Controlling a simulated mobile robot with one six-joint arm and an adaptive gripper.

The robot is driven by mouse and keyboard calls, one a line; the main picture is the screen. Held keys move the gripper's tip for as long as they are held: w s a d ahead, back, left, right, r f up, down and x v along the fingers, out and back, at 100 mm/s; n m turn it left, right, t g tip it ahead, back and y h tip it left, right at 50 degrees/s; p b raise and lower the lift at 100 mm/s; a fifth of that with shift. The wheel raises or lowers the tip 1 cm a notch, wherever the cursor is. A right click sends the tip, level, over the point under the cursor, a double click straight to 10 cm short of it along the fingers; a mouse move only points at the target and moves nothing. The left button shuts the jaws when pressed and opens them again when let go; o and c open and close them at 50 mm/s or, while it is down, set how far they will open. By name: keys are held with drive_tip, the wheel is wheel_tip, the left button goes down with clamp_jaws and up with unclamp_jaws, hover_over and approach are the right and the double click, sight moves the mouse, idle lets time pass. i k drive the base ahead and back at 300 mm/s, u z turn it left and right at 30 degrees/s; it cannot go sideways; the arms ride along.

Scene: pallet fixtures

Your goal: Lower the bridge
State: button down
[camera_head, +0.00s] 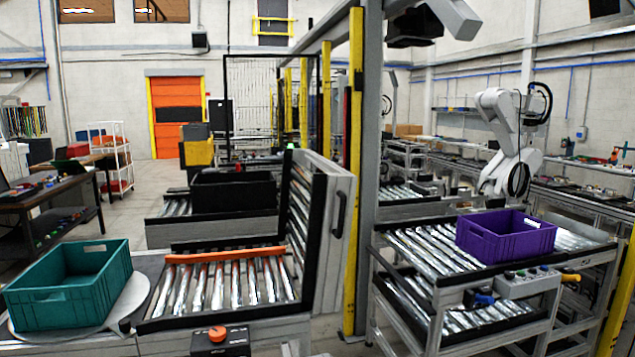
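The bridge (328,230) is a hinged roller conveyor section that stands upright in the middle of the view. Its rollers face left, and a black handle (339,214) is on its grey panel facing right. It rises from the right end of a short roller conveyor (222,283) with an orange bar across its back. To its right, past a grey post, is another roller conveyor (425,243) carrying a purple crate (506,235). My gripper is not in this view.
A teal crate (68,287) sits on a round plate at the left. A black crate (232,190) is on the conveyor behind. The grey post (369,150) with a yellow strip stands right of the bridge. A white robot arm (510,140) is at the right. A control box (527,283) is on the right conveyor.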

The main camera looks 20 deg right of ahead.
sight(316, 221)
drive_tip(key=k, duration=1.25)
drive_tip(key=u, duration=0.35)
drive_tip(key=i, duration=0.8)
drive_tip(key=u, duration=0.3)
drive_tip(key=i, duration=1.5)
drive_tip(key=z, duration=0.8)
